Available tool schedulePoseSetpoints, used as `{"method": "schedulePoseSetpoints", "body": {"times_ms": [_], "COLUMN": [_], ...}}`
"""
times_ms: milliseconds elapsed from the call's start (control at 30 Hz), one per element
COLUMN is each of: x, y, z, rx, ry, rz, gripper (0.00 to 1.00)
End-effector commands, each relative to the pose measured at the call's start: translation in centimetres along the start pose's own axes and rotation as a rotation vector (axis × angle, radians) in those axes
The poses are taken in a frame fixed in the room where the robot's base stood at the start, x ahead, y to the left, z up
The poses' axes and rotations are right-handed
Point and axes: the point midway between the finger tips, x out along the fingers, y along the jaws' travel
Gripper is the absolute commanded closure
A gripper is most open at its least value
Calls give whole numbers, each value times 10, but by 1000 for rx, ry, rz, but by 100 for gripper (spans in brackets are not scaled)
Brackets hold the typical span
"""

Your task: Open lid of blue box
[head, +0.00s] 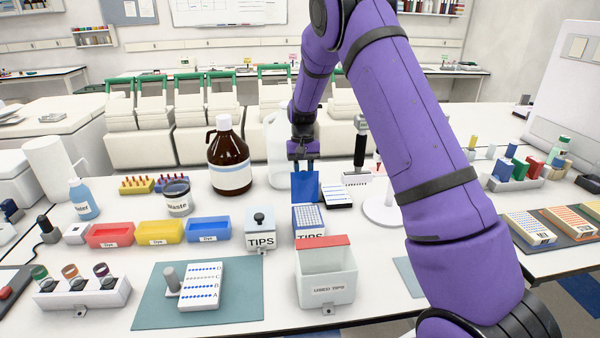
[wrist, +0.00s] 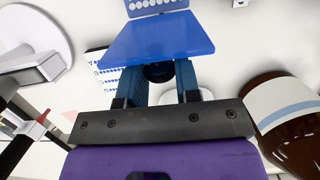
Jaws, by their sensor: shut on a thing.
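The blue box (head: 308,236) stands mid-table, labelled TIPS, with its rack of white tips showing on top. Its blue lid (head: 305,186) stands raised, roughly upright, at the box's back edge. In the wrist view the lid (wrist: 155,40) is a blue panel just beyond the fingers, with part of the tip rack at the top edge. My gripper (head: 303,164) is behind the raised lid. In the wrist view my gripper (wrist: 158,72) has its two blue fingers closed around the lid's dark knob.
A white TIPS box (head: 260,238) with a black knob stands left of the blue box. The used-tips bin (head: 327,285) stands in front. A brown bottle (head: 229,160) and a clear jug (head: 279,150) are close to my gripper. A pipette stand (head: 386,212) is to the right.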

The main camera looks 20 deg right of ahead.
Motion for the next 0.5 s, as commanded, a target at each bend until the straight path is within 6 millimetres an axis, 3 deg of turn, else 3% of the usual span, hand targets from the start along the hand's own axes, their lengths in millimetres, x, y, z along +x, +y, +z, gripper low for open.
{"method": "schedulePoseSetpoints", "body": {"times_ms": [467,500], "x": [0,0], "y": [0,0], "z": [-2,-2], "rx": [0,0], "ry": [-9,-9], "rz": [0,0], "gripper": [100,60]}}
